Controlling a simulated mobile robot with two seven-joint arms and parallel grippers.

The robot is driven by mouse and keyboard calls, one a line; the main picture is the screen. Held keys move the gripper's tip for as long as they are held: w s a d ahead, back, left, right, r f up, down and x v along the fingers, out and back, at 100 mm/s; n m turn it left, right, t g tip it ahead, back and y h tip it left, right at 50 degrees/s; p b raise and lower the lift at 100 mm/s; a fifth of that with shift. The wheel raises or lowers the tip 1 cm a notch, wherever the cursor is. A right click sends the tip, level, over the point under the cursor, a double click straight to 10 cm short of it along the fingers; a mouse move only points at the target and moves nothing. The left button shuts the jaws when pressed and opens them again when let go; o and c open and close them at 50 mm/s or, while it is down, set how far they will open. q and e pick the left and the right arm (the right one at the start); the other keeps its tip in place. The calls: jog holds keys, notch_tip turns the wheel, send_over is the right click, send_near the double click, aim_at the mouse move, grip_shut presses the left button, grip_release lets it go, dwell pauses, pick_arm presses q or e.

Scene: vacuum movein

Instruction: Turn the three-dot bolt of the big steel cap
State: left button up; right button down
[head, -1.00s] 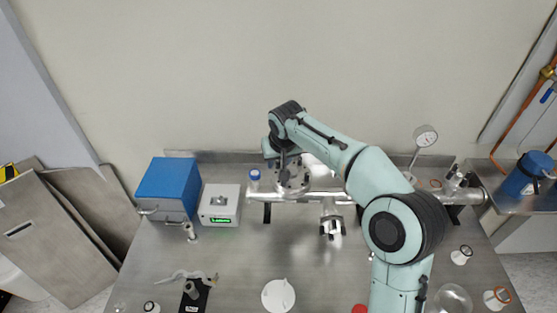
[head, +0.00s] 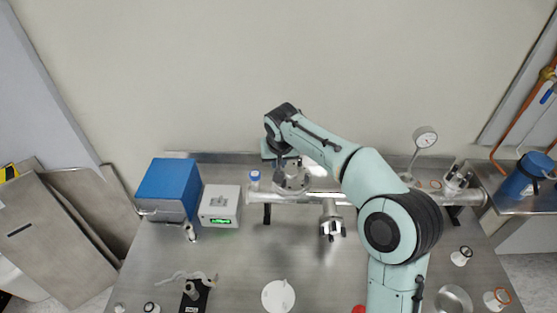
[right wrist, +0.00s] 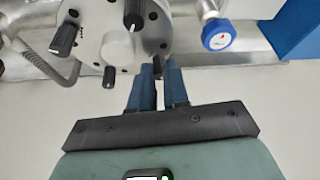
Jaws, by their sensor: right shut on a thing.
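The big steel cap (right wrist: 112,20) fills the top of the right wrist view, with several black-handled bolts around its face. It also shows in the head view (head: 292,183), partly behind my right arm. My right gripper (right wrist: 157,64) has its blue fingers close together at the cap's lower right edge, shut on a dark bolt (right wrist: 158,49). The fingertips hide part of that bolt. Other bolts stand at the left (right wrist: 64,39), top (right wrist: 134,14) and lower left (right wrist: 109,77). I cannot read any dots on the held bolt. My left gripper is not in view.
A blue-capped part (right wrist: 218,35) sits right of the cap on the steel pipe. In the head view, a blue box (head: 168,188) and a grey meter (head: 219,205) stand left of the pipe. A dial gauge (head: 425,137) rises at right.

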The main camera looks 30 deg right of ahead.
jog(key=m+h, duration=0.1)
jog(key=m, duration=0.2)
jog(key=shift+a+r+g, duration=0.1)
jog(key=shift+a+g, duration=0.05)
jog(key=shift+g, duration=0.15)
jog(key=m+g+h+p, duration=0.1)
jog(key=m, duration=0.3)
jog(key=shift+w, duration=0.15)
jog(key=m+g+p, duration=0.1)
jog(key=m, duration=0.2)
jog(key=shift+w+a+h+p, duration=0.1)
jog(key=shift+h+p, duration=0.2)
jog(key=shift+p, duration=0.05)
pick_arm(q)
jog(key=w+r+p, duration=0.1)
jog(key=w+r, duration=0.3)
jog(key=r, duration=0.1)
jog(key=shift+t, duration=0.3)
pick_arm(e)
jog(key=shift+m+g, duration=0.7)
jog(key=shift+m, duration=0.9)
